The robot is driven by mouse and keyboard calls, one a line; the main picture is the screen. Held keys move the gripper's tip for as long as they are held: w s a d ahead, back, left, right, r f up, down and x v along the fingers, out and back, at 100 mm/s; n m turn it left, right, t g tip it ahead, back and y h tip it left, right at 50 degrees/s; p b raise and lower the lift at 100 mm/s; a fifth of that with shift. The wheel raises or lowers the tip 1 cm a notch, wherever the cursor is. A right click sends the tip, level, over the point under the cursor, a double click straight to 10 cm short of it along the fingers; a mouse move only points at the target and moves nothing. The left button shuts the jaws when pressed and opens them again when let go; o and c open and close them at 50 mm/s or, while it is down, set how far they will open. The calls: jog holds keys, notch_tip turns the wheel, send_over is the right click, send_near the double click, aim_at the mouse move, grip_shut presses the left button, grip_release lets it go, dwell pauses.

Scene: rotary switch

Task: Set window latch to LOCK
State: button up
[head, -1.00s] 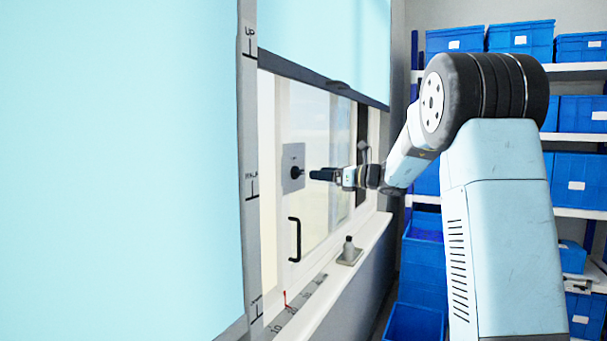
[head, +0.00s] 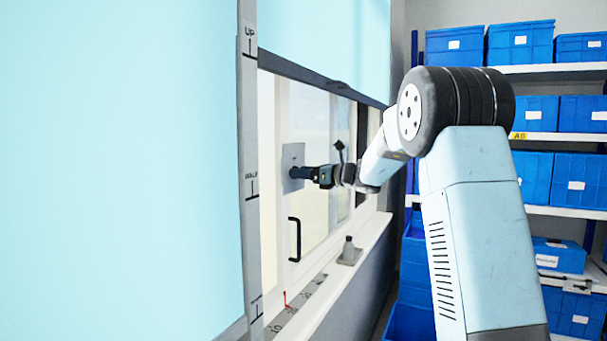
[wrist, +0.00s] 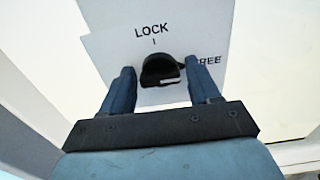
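The window latch is a black rotary knob (wrist: 160,70) on a grey plate (wrist: 110,52), seen in the wrist view. LOCK is printed above the knob with a tick mark, and FREE to its right. A pale mark on the knob lies toward its lower right side. My gripper (wrist: 162,82) is open, one finger on each side of the knob, with gaps showing on both sides. In the head view my gripper (head: 296,173) is at the plate (head: 291,158) on the window frame and hides the knob.
A black window handle (head: 294,240) is below the plate. A half-lowered blue blind (head: 330,45) hangs above. Blue bins (head: 520,40) fill shelves at the right.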

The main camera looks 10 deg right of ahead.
jog(key=c, duration=0.8)
jog(key=shift+n, duration=0.4)
jog(key=shift+s+a+f+n, duration=0.1)
jog(key=shift+f+n, duration=0.05)
jog(key=shift+n, duration=2.7)
jog(key=shift+s+a+f+n, duration=0.1)
jog(key=shift+f+n, duration=0.05)
jog(key=shift+n, duration=2.65)
jog(key=shift+s+f+n, duration=0.1)
jog(key=shift+f+n, duration=0.05)
jog(key=shift+n, duration=2.7)
jog(key=shift+f, duration=0.1)
